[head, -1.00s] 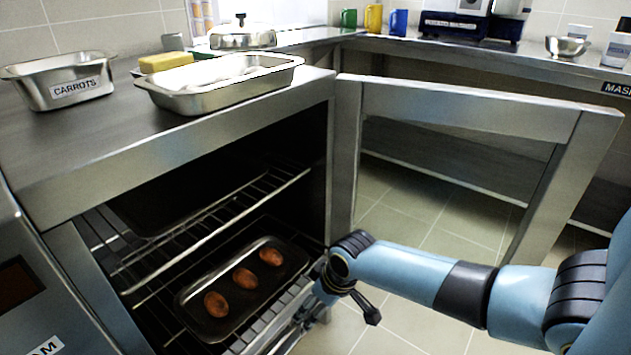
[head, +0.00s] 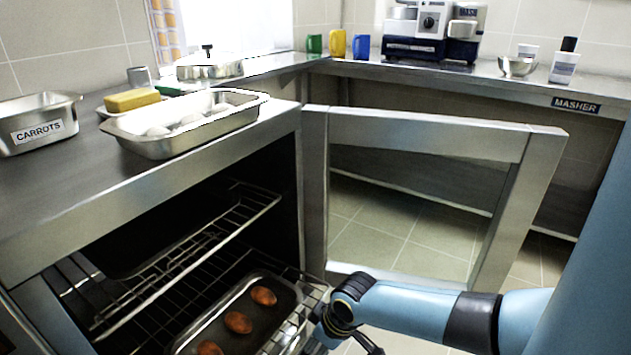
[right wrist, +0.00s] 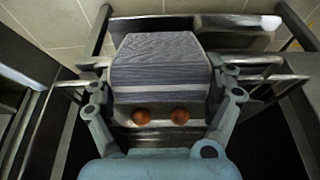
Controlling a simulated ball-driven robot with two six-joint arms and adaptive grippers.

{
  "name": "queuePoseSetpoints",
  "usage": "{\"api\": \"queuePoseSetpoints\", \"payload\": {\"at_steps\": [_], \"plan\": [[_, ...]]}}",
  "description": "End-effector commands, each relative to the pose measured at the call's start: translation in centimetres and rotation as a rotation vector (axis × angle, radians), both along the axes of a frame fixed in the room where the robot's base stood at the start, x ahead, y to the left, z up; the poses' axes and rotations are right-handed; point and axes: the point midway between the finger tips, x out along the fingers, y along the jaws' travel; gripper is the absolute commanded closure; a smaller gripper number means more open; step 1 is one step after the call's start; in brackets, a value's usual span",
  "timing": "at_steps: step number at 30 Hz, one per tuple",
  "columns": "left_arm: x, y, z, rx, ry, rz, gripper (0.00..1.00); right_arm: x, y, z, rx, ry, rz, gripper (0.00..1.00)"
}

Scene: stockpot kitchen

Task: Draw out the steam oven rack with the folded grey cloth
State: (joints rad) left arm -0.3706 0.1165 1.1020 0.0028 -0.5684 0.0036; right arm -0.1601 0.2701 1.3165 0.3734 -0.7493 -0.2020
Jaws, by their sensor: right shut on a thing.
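The lower oven rack (head: 313,300) carries a dark tray (head: 286,294) with brown potatoes. Its front part extends out past the oven's front opening. My right gripper (right wrist: 165,85) is shut on the folded grey cloth (right wrist: 158,62), which lies between its fingers at the rack in the right wrist view. In the head view my right gripper is at the bottom centre beside the rack, its fingers and the cloth hidden or cut off. My left gripper is not in view.
The oven door (head: 430,134) stands open to the right. An upper rack (head: 250,203) stays inside the oven. On the counter are a steel pan (head: 165,147), a CARROTS pan (head: 42,133) and a yellow sponge (head: 132,99). Open floor shows beyond the door frame.

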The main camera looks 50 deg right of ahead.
Motion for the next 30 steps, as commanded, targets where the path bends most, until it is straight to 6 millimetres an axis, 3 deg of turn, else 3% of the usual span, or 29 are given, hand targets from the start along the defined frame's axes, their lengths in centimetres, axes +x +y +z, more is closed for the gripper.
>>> {"api": "queuePoseSetpoints", "payload": {"at_steps": [24,30], "plan": [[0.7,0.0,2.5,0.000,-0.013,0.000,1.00,-5.5,-0.5,0.1,0.000,0.003,0.000,0.56],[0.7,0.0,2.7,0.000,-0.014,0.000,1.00,-6.0,-0.5,0.0,0.000,0.001,0.000,0.56]]}}
